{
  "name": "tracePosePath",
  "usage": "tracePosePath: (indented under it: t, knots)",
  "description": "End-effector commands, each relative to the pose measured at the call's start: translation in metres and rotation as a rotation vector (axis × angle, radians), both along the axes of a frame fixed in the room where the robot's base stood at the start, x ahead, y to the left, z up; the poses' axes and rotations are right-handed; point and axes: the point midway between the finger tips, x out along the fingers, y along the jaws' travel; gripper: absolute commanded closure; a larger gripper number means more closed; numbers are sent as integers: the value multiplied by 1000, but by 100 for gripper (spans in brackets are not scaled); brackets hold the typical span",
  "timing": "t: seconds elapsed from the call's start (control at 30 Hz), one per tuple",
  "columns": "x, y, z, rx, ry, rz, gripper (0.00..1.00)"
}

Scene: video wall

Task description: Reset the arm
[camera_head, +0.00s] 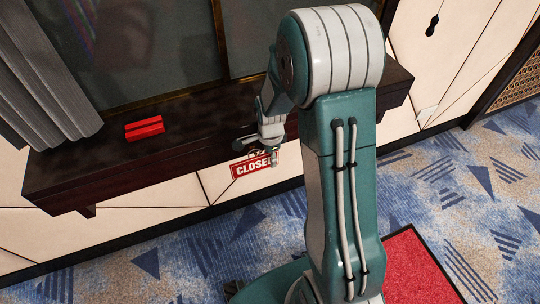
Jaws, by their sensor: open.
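My gripper (258,148) hangs in front of the dark wooden shelf (110,175), at the middle of the picture. Its fingers point down and left and are small in this view; they are open, and I see nothing held between them. My teal and white arm rises from the bottom and bends over at the top, hiding the right part of the shelf. A red "CLOSED" sign (252,167) shows just below the gripper, partly covered by it.
A red block-like object (144,128) lies on the shelf, left of my gripper and apart from it. A grey curtain (42,75) hangs at the left. A red mat (415,268) lies on the blue patterned carpet (465,185) at right, where the floor is clear.

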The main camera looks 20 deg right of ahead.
Motion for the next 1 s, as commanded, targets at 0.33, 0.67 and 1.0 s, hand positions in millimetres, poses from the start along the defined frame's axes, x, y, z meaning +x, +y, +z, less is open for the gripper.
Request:
tracePosePath:
  t: [0.33,0.67,1.0]
  knots:
    - [0,0,0,0,0,0,17]
    - [1,0,0,0,-2,0,17]
    - [1,0,17,0,-4,0,17]
